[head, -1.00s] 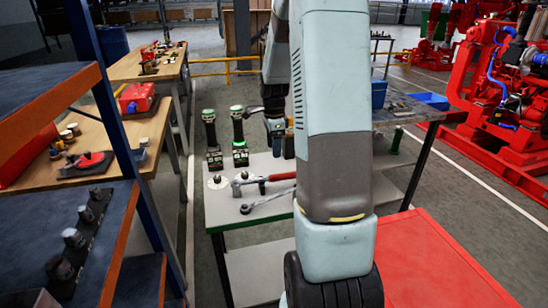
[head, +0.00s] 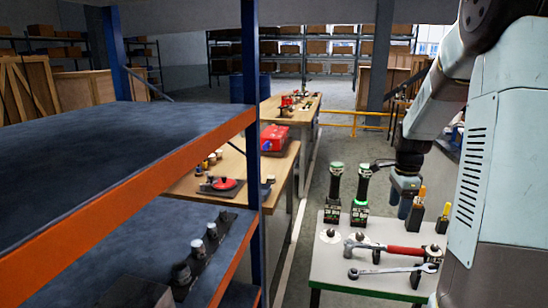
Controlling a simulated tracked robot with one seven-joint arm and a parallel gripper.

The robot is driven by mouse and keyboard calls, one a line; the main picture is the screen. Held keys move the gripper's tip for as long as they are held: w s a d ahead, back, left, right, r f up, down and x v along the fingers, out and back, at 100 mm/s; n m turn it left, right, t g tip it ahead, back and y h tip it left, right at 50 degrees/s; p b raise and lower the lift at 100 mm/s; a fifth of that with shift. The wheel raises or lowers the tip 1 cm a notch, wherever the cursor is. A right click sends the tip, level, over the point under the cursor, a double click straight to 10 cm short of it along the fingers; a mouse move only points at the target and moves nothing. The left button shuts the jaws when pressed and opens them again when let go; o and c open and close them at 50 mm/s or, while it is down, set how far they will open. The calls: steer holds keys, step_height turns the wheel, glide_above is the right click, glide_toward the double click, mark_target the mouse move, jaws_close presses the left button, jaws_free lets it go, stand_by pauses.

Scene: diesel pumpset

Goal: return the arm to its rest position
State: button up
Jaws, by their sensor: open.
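My arm fills the right side of the head view, with its pale blue-grey links bent over at the top right. My gripper (head: 404,204) hangs from the dark wrist and points down over the back of the grey-topped table (head: 338,267). It is small in the picture; it is open, and I see nothing held in it. Two dark power tools with green trim, one (head: 333,195) left of the other (head: 361,198), stand upright to its left. Whether the gripper touches anything on the table is unclear.
A red-handled hammer (head: 390,249) and a wrench (head: 393,270) lie on the table's front. A blue shelf with orange edges (head: 150,180) stands close on the left. Wooden benches (head: 228,172) stand behind it. A yellow rail (head: 352,120) crosses behind the table.

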steer(key=s+a+r+n+t, duration=0.3)
steer(key=s+a+r+n, duration=0.7)
steer(key=s+a+r, duration=0.15)
steer(key=s+a+r+n+t, duration=0.1)
steer(key=s+a+r+n, duration=0.1)
steer(key=s+n, duration=0.2)
steer(key=s+a+r+n+t, duration=0.1)
steer(key=s+a+r+n, duration=0.1)
steer(key=s+n, duration=0.3)
steer(key=shift+s+a, duration=0.45)
steer(key=shift+s, duration=1.55)
steer(key=shift+r, duration=0.1)
